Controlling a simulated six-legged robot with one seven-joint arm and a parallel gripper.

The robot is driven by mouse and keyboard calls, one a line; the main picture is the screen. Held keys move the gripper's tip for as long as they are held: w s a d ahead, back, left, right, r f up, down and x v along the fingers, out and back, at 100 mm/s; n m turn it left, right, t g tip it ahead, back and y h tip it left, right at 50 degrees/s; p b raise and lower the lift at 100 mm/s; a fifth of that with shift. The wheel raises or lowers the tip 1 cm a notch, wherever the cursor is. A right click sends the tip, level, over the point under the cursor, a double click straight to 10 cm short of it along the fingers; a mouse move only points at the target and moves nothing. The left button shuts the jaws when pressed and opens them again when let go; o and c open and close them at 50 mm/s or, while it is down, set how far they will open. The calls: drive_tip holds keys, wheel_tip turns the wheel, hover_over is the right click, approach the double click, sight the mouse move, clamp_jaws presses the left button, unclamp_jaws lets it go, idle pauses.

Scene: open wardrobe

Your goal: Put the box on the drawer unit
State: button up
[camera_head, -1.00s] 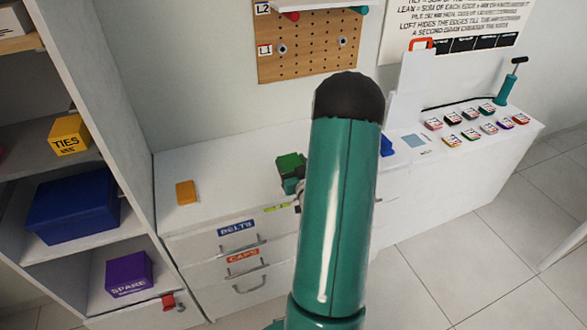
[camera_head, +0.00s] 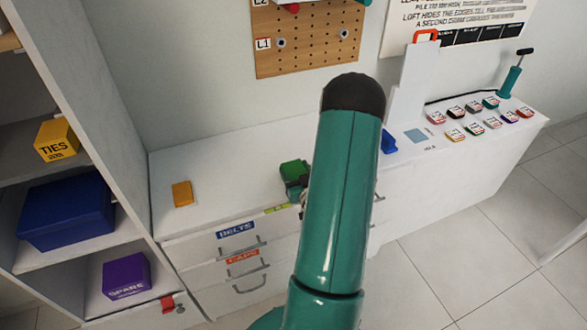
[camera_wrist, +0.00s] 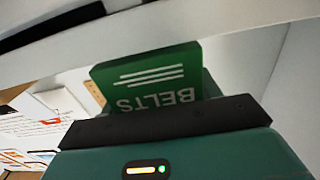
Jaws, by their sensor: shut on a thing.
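A green box (camera_head: 295,171) shows beside my arm in the head view, at the top of the white drawer unit (camera_head: 225,195). In the wrist view the green box (camera_wrist: 150,80) fills the middle, with "BELTS" and white lines upside down on its face. My gripper (camera_wrist: 165,122) is shut on the green box. In the head view my teal arm hides most of the gripper and part of the unit. I cannot tell whether the box touches the unit's top. The drawers carry BELTS and CAPS labels.
An orange block (camera_head: 182,194) lies on the unit's left end; bare top lies between it and the green box. The left shelf holds a yellow TIES box (camera_head: 57,140), a blue box (camera_head: 68,212) and a purple SPARE box (camera_head: 125,275). A pegboard (camera_head: 308,38) hangs behind.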

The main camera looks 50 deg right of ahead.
drive_tip(key=shift+w+f, duration=0.1)
drive_tip(key=shift+f, duration=0.05)
drive_tip(key=shift+f, duration=0.15)
drive_tip(key=o, duration=1)
